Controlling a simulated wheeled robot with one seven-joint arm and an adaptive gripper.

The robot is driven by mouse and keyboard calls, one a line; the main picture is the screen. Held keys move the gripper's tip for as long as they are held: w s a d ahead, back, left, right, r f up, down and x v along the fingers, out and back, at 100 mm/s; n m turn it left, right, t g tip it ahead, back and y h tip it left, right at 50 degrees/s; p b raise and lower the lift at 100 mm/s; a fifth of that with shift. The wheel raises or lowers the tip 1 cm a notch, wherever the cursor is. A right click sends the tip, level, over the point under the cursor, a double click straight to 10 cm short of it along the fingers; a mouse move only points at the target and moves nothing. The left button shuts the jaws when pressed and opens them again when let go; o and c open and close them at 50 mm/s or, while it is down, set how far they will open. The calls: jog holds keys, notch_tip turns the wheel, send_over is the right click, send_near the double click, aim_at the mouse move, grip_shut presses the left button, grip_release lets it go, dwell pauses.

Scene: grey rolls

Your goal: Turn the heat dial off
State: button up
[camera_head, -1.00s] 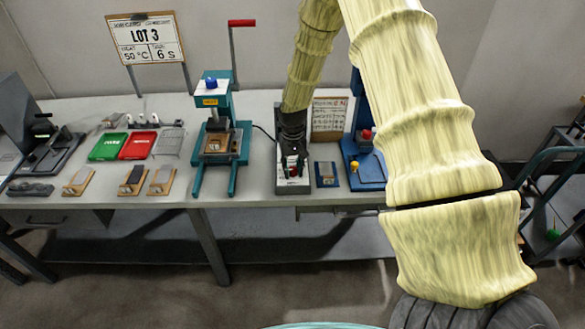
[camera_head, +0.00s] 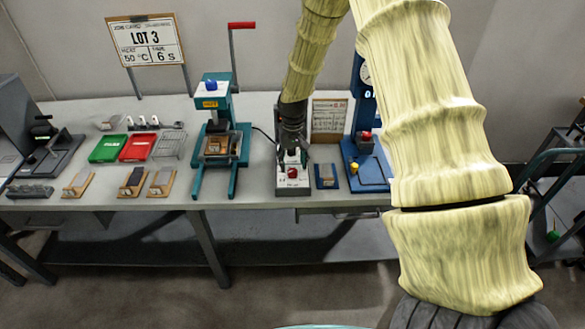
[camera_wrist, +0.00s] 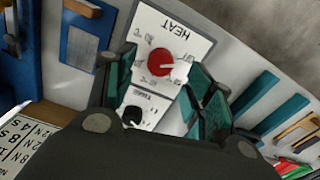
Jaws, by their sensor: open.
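The red heat dial (camera_wrist: 161,62) sits on a white panel marked HEAT (camera_wrist: 176,25), with small marks around it that I cannot read clearly. A pale pointer line shows on the dial, toward the right in the wrist view. A black dial (camera_wrist: 132,115) on a second white panel lies nearer my gripper. My gripper (camera_wrist: 163,65) is open, its two teal-padded fingers either side of the red dial in the picture. I cannot tell whether they touch it. In the head view my gripper (camera_head: 292,154) is over the control box (camera_head: 293,187), with the red dial (camera_head: 292,172) just in front.
A teal press (camera_head: 215,130) stands left of the control box. A blue press (camera_head: 365,165) stands right, with a small blue-framed plate (camera_head: 326,176) between. Behind is a text board (camera_head: 329,117). Green (camera_head: 108,148) and red (camera_head: 138,146) trays lie further left.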

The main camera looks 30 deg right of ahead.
aim_at(293, 171)
notch_tip(293, 171, up, 8)
dwell(0.4)
dwell(0.4)
